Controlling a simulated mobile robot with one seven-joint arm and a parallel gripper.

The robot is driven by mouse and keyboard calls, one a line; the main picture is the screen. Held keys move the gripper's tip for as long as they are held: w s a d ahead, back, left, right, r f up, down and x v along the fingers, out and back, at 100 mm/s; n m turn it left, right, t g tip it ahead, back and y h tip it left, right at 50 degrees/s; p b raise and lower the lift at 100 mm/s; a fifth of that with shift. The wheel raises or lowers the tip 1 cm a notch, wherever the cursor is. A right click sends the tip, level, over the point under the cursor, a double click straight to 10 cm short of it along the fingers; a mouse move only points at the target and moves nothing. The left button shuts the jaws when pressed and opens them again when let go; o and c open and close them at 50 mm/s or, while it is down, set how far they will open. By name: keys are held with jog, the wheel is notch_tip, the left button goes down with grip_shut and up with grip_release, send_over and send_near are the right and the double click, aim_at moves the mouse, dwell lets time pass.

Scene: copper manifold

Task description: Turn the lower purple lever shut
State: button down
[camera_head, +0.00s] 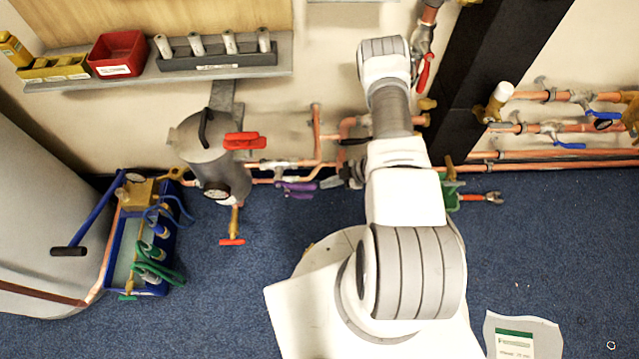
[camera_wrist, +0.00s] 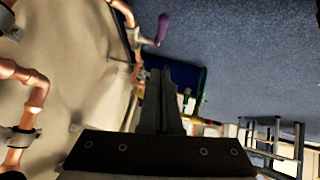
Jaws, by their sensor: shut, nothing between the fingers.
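A purple lever (camera_head: 297,187) sits on the lower copper pipe run, just right of the grey tank. It also shows in the wrist view (camera_wrist: 163,28), at the top, attached to a copper pipe fitting. Only one purple lever is clear to me. My gripper (camera_head: 329,183) is to the right of the lever, close to it, and appears apart from it. In the wrist view my gripper (camera_wrist: 160,78) points up the picture, its dark fingers together and empty, with the lever beyond the tips. My arm hides part of the pipes behind it.
A grey tank (camera_head: 207,150) with a red handle (camera_head: 241,141) stands left of the lever. Copper pipes (camera_head: 290,163) run along the wall. A blue crate (camera_head: 163,265) sits on the floor at left. A black column (camera_head: 480,80) rises right of my arm. Blue floor is open below.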

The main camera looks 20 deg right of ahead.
jog(key=b, duration=0.3)
send_over(301, 196)
jog(key=s+d, duration=0.2)
notch_tip(301, 196, down, 7)
jog(key=shift+w+d+f+b, duration=0.1)
jog(key=shift+d+f+b, duration=0.05)
jog(key=shift+f+b, duration=0.35)
jog(key=shift+w+d+f+b, duration=0.1)
jog(key=shift+f+b, duration=0.2)
jog(key=shift+f, duration=0.25)
jog(key=shift+w+f, duration=0.15)
jog(key=shift+f, duration=0.3)
